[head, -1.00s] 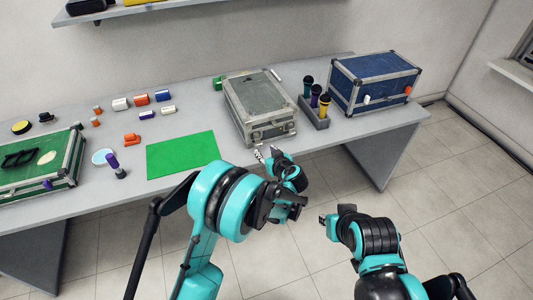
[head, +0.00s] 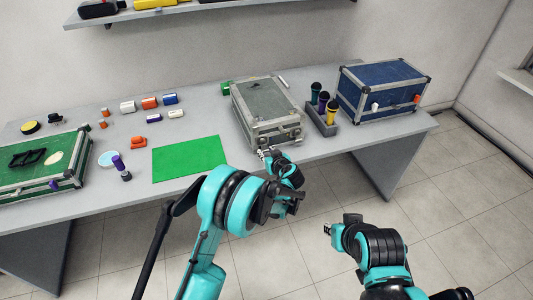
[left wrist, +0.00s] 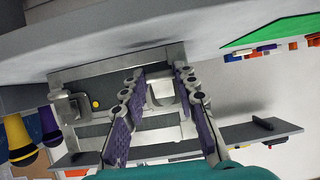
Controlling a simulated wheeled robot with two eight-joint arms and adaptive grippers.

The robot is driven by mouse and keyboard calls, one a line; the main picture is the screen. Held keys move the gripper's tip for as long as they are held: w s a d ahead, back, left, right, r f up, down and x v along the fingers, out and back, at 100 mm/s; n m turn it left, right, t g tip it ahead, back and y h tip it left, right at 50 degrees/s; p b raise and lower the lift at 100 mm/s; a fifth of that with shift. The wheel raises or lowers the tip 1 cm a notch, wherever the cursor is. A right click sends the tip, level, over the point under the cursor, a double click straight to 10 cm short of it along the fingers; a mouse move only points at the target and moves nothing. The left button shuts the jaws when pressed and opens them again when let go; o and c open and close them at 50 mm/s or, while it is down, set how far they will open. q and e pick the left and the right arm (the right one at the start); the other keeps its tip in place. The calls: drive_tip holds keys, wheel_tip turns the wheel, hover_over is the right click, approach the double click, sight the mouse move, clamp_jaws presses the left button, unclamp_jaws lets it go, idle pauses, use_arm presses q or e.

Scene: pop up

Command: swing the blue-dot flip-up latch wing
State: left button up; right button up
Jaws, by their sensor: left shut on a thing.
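A grey case (head: 263,101) with a metal frame lies closed near the table's front edge in the head view. Its front face (left wrist: 60,76) fills the middle of the left wrist view. A metal latch wing (left wrist: 161,88) shows there between the two fingers of my left gripper (left wrist: 164,92), which is shut on it. No blue dot shows; the fingers may cover it. A second latch (left wrist: 66,108) with a yellow dot (left wrist: 95,103) beside it is to the left, apart from the fingers. My right gripper (head: 329,229) hangs in front of the table, away from the case; its jaw state is unclear.
A grey holder (head: 321,124) with several microphones and a blue case (head: 384,84) stand right of the grey case. A green mat (head: 190,158) lies left of it. A green case (head: 40,168) and several small blocks are farther left.

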use_arm(q)
drive_tip(key=shift+s+d+r, duration=0.1)
drive_tip(key=shift+s+r, duration=0.1)
drive_tip(key=shift+s, duration=0.1)
drive_tip(key=shift+s+d+r, duration=0.15)
drive_tip(key=shift+s+r, duration=0.1)
drive_tip(key=shift+r, duration=0.05)
drive_tip(key=shift+s+r, duration=0.15)
drive_tip(key=shift+s+d+r, duration=0.1)
drive_tip(key=shift+r, duration=0.05)
drive_tip(key=shift+c, duration=0.2)
drive_tip(key=shift+s, duration=0.1)
clamp_jaws()
drive_tip(key=shift+r, duration=0.1)
